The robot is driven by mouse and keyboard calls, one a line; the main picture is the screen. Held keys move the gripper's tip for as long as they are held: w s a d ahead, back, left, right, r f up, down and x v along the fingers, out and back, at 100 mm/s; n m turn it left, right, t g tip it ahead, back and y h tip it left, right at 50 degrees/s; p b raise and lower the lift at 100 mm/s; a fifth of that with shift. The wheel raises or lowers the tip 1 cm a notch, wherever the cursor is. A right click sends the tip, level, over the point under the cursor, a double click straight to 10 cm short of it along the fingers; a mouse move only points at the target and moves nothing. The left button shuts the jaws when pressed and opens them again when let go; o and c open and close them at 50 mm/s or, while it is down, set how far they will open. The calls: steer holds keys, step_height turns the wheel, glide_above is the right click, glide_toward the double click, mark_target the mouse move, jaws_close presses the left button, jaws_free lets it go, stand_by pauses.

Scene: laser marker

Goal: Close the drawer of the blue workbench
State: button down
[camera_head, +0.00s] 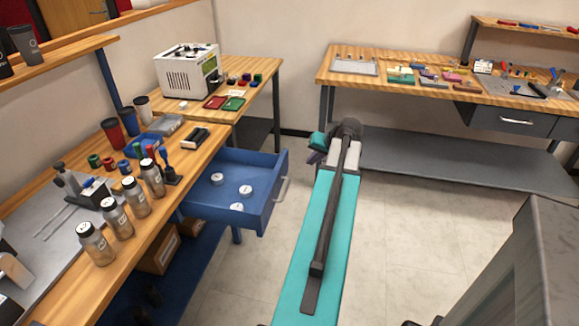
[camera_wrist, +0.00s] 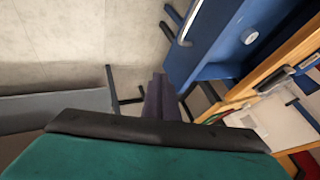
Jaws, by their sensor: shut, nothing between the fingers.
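The blue drawer (camera_head: 258,208) of the blue workbench (camera_head: 237,235) is pulled out from under the wooden top, toward the right in the head view. Several round white-topped pieces lie inside it. Its pale bar handle (camera_head: 282,190) is on the right-hand front face. The drawer (camera_wrist: 207,38) and its handle (camera_wrist: 186,24) also show at the upper right of the wrist view. My gripper (camera_head: 314,157) is shut and empty, beyond and to the right of the drawer front, apart from the handle. Its dark fingers (camera_wrist: 159,95) show in the wrist view.
Bottles (camera_head: 151,178) and small coloured items stand on the workbench top. A white machine (camera_head: 188,72) stands on the table behind. Another bench with a grey drawer (camera_head: 515,120) is at the back right. The pale floor (camera_head: 415,230) beside my arm is clear.

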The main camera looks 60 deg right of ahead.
steer(key=shift+w+a+f, duration=0.1)
steer(key=shift+w, duration=0.2)
glide_toward(285, 170)
step_height(285, 170, down, 4)
steer(key=s+d, duration=0.2)
steer(key=shift+w+a+p, duration=0.2)
steer(key=shift+w+p, duration=0.25)
steer(key=shift+w, duration=0.65)
steer(key=shift+w+a+p, duration=0.15)
steer(key=shift+w+p, duration=0.25)
steer(key=shift+w, duration=0.7)
steer(key=shift+w+d, duration=0.15)
steer(key=shift+d, duration=0.15)
steer(key=shift+a+f, duration=0.1)
steer(key=shift+a, duration=0.1)
